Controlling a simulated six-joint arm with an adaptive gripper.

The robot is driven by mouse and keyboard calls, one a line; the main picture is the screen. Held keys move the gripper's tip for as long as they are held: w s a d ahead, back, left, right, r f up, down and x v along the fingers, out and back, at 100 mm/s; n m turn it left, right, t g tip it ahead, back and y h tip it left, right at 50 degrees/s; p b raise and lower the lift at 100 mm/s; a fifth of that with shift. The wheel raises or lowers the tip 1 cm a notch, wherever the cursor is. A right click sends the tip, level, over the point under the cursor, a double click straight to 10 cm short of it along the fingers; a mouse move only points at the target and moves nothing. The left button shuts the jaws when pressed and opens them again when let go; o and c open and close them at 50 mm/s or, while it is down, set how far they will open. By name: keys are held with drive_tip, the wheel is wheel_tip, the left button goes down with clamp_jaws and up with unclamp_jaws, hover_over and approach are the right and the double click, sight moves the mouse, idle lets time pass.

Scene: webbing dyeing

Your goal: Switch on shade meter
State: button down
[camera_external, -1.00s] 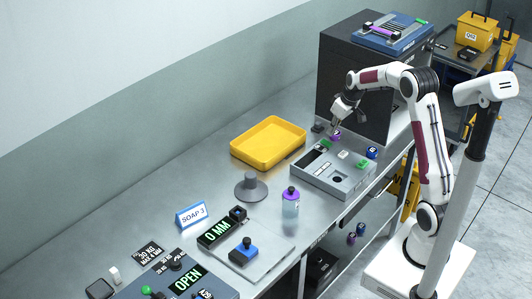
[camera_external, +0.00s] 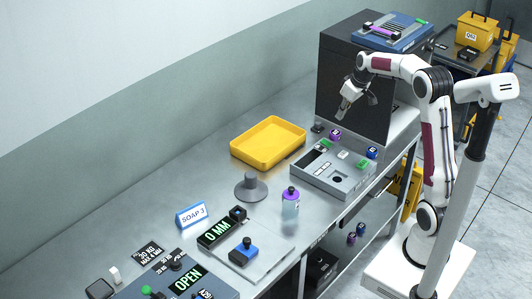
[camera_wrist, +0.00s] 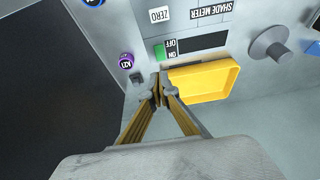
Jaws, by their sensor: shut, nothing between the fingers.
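The shade meter (camera_external: 322,178) is a grey box on the bench. Its green switch (camera_external: 326,144) is at the far end, and in the wrist view the switch (camera_wrist: 159,52) sits beside the OFF/ON label. I cannot tell which way the switch is set. The meter's display (camera_wrist: 203,41) looks dark, with no digits visible. My gripper (camera_external: 341,114) is shut and empty, in the air above the far end of the meter. In the wrist view the closed fingertips (camera_wrist: 160,88) appear just below the switch, apart from it.
A purple-topped round item (camera_external: 335,134) and a small black item (camera_external: 317,128) stand by the meter's far end. A yellow tray (camera_external: 242,151) lies left of it. A tall dark cabinet (camera_external: 340,62) stands behind. A purple-capped bottle (camera_external: 290,207) stands in front.

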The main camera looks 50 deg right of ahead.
sight(327, 142)
drive_tip(key=shift+w+r, duration=0.35)
drive_tip(key=shift+w, duration=0.3)
drive_tip(key=shift+f, duration=0.1)
drive_tip(key=shift+s+x, duration=0.15)
drive_tip(key=shift+x, duration=3.3)
drive_tip(key=shift+s+x, duration=0.15)
drive_tip(key=shift+x, duration=3.25)
drive_tip(key=shift+f, duration=0.15)
drive_tip(key=shift+w+f, duration=0.2)
drive_tip(key=shift+f, duration=0.1)
drive_tip(key=shift+s, duration=0.8)
